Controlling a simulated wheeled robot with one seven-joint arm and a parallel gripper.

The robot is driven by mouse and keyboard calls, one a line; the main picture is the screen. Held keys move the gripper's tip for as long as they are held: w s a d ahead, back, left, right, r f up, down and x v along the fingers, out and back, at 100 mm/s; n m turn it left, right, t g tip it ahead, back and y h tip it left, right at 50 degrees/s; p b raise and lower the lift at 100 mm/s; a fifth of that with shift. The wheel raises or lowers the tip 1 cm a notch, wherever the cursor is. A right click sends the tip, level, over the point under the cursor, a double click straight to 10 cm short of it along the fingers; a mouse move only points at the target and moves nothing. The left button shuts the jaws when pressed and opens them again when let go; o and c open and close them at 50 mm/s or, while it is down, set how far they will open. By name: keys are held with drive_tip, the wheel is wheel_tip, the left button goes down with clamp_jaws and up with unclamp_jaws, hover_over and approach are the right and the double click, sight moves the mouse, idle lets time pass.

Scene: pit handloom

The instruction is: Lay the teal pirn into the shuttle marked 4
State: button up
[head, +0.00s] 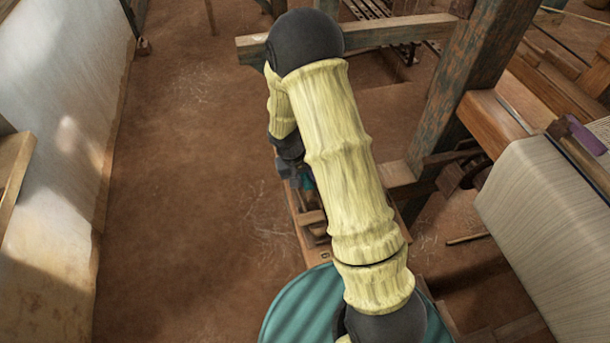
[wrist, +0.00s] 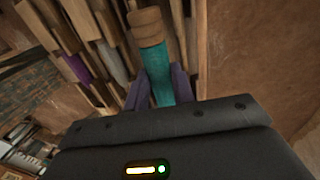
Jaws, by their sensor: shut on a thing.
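The teal pirn (wrist: 159,80) with its wooden end (wrist: 148,28) is between the two fingers of my gripper (wrist: 156,86) in the wrist view. The gripper is shut on it, and the wooden end points away from the palm. Behind it is a row of long wooden pieces (wrist: 105,18) that look like shuttles. A purple pirn (wrist: 76,68) and a grey one (wrist: 112,62) lie among them. No number can be read, so I cannot tell which is shuttle 4. In the head view my arm hides most of the gripper; a small teal patch (head: 307,179) shows beside it.
In the head view a wooden bench or tray (head: 310,216) is partly hidden under my arm. The loom's posts (head: 465,85) and pale cloth (head: 550,215) stand to the right. A whitewashed wall (head: 60,110) is on the left, with clear earthen floor (head: 190,170) between.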

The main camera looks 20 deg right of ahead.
sight(303, 180)
drive_tip(key=shift+a+b+x, duration=0.2)
drive_tip(key=shift+b+x, duration=0.45)
drive_tip(key=shift+x, duration=0.2)
drive_tip(key=shift+a+b+x, duration=0.2)
drive_tip(key=shift+b+x, duration=0.4)
drive_tip(key=shift+x, duration=0.25)
drive_tip(key=shift+f, duration=0.1)
drive_tip(key=o, duration=1.1)
drive_tip(key=shift+c, duration=0.2)
drive_tip(key=shift+d+r+p+v, duration=0.1)
drive_tip(key=shift+d+p+v, duration=0.2)
drive_tip(key=shift+p+v, duration=0.9)
drive_tip(key=shift+d+r+p+v, duration=0.1)
drive_tip(key=shift+d+p+v, duration=0.25)
drive_tip(key=shift+p+v, duration=0.8)
drive_tip(key=shift+d+r+p+v, duration=0.1)
drive_tip(key=shift+d+p+v, duration=0.2)
drive_tip(key=shift+p+v, duration=0.9)
drive_tip(key=shift+a+r+b, duration=0.1)
drive_tip(key=shift+r+b, duration=0.3)
drive_tip(key=shift+b, duration=0.05)
